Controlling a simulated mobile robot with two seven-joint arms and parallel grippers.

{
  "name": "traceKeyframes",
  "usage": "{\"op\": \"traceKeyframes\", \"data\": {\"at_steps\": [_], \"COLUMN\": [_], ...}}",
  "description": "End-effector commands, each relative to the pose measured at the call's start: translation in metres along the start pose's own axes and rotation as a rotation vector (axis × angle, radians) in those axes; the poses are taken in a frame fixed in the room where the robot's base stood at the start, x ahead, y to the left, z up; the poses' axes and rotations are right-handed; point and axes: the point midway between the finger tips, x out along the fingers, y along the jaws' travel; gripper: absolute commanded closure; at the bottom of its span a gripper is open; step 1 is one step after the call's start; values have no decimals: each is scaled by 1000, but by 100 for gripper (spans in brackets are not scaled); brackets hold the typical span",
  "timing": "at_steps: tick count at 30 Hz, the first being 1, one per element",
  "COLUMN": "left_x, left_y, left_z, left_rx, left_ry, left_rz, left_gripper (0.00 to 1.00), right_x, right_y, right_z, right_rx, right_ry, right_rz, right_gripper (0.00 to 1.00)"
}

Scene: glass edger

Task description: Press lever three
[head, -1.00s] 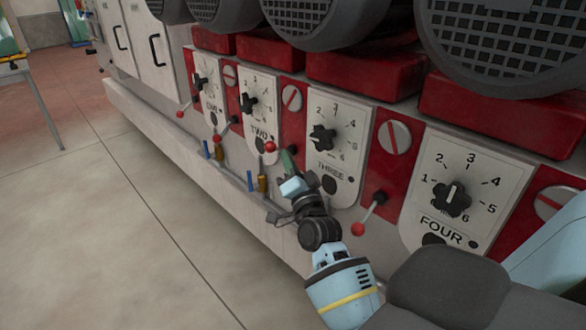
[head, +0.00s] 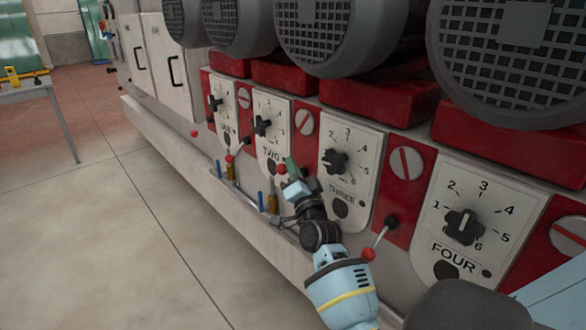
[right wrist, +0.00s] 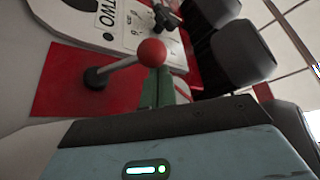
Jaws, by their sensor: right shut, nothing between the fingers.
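Several levers with red ball knobs stick out along the machine front, between the numbered dial panels. The third lever from the left (head: 281,169) is between the TWO panel (head: 271,150) and the THREE panel (head: 341,205). My right gripper (head: 291,166) is shut and empty, with its green fingertips right at this red ball. In the right wrist view, the ball (right wrist: 152,52) stands just past the green fingertips (right wrist: 158,78); I cannot tell whether they touch. The lever's rod runs to a black pivot on the red plate. My left gripper is not in view.
Another lever (head: 368,254) sits between THREE and the FOUR panel (head: 455,215). Large grey motors (head: 340,35) overhang the panels. A ledge with blue and brass fittings (head: 272,203) runs below. Open floor (head: 120,250) lies at left.

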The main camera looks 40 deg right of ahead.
Motion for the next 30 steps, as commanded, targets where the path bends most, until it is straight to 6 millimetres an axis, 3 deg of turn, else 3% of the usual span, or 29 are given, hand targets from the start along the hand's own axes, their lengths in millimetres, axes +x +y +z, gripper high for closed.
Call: {"op": "traceKeyframes", "data": {"at_steps": [16,25,30], "left_x": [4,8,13], "left_y": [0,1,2], "left_z": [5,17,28], "left_rx": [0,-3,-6], "left_ry": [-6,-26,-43], "left_rz": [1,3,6], "left_gripper": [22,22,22], "right_x": [-4,-11,-17], "right_y": [2,5,10], "right_z": [8,19,29], "right_rx": [-86,-93,-237], "right_ry": [-2,-4,-8], "right_rz": [-47,-51,-132], "right_gripper": [100,100,100]}}
